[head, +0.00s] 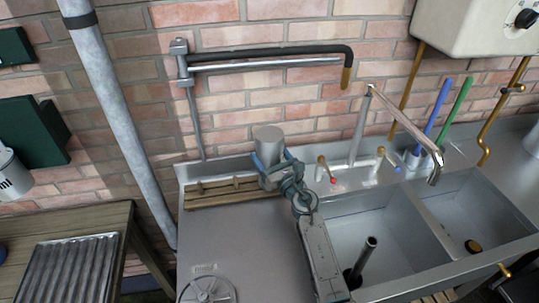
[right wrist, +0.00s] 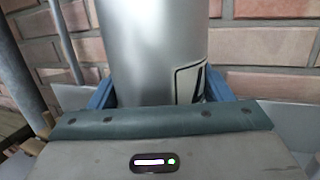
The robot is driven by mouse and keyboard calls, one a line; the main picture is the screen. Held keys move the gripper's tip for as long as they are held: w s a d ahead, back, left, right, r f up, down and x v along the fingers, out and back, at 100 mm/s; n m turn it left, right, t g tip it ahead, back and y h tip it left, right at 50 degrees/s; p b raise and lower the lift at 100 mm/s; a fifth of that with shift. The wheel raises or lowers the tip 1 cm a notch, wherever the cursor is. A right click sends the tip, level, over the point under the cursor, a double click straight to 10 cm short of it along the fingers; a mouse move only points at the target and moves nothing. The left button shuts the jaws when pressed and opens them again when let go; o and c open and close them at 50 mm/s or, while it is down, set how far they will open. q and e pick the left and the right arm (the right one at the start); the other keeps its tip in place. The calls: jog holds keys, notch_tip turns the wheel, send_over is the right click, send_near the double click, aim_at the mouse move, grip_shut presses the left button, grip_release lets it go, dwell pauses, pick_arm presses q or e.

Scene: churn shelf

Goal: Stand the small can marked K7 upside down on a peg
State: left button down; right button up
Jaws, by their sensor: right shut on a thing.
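A plain grey can (head: 267,135) is held in my right gripper (head: 273,168), close to the brick wall. Its flat closed end faces up in the head view. In the right wrist view the silver can (right wrist: 150,50) stands between the blue fingers, with part of a dark-edged label at its right; the marking cannot be read. A wooden rack (head: 215,196) with short pegs lies along the back of the steel drainboard. The can is at the rack's right end, and its lower end is hidden by the gripper. My left gripper is not in view.
Two sink basins (head: 375,232) lie right of the arm, with an upright pipe (head: 362,262) in the left one. A tall tap (head: 362,125) and brushes stand behind. A round spoked disc (head: 209,290) lies on the drainboard (head: 235,240), otherwise mostly clear. A black-sleeved swing pipe (head: 265,53) is above.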

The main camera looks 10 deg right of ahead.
jog(key=shift+f+b, duration=0.2)
jog(key=shift+b, duration=0.1)
jog(key=o, duration=1.2)
jog(key=shift+c, duration=0.2)
